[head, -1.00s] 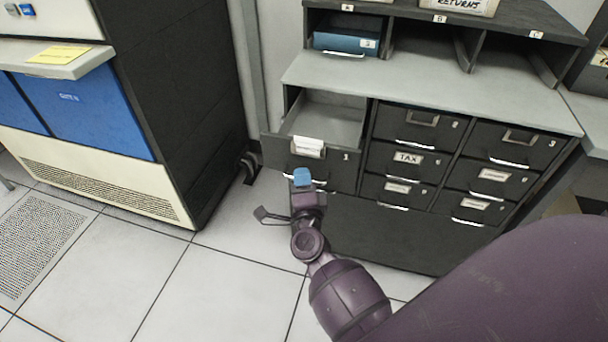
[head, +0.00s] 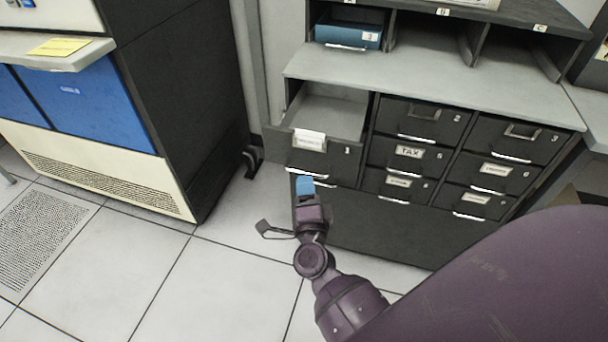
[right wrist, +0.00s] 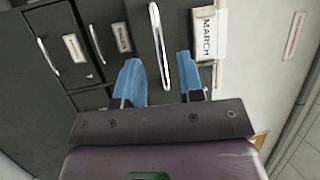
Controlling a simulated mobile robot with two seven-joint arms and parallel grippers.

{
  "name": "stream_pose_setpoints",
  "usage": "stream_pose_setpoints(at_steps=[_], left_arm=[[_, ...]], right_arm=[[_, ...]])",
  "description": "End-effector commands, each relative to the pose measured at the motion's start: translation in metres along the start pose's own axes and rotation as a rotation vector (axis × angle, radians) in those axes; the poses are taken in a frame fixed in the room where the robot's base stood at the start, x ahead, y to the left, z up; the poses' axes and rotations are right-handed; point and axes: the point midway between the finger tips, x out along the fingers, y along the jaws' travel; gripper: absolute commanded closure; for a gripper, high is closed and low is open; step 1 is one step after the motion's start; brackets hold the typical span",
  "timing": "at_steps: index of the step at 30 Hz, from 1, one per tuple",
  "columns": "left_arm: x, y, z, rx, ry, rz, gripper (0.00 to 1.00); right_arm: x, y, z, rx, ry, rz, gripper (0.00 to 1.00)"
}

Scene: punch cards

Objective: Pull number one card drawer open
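The number one card drawer (head: 340,166) is the top left drawer of the dark cabinet, marked 1. It stands pulled out, with its grey empty-looking inside (head: 335,108) showing. A white label sits on its front; it reads MARCH in the right wrist view (right wrist: 207,35). The drawer's bar handle (head: 307,173) is light metal. My right gripper (head: 305,186) is just in front of and below this handle. In the right wrist view its blue fingertips (right wrist: 158,72) are apart, with the handle (right wrist: 160,45) showing between them, not gripped. My left gripper is not in view.
Other closed drawers (head: 420,120) fill the cabinet to the right. A grey shelf top (head: 430,85) is above, with a blue box (head: 347,35) in a pigeonhole. A blue and black machine (head: 85,105) stands at left. The tiled floor (head: 210,260) between is clear.

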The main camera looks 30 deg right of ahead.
Motion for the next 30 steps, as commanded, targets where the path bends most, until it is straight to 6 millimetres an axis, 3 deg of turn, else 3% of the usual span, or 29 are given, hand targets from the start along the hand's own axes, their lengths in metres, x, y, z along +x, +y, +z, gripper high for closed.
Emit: stream_pose_setpoints(at_steps=[6,12,30], left_arm=[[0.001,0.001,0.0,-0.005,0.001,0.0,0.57],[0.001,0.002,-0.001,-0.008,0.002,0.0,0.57],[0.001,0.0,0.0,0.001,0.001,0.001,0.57]], right_arm=[[-0.039,0.0,-0.001,0.0,0.001,0.002,0.65],[-0.058,0.0,0.0,0.0,0.001,0.0,0.65],[-0.063,0.0,0.0,0.001,0.001,0.0,0.65]])
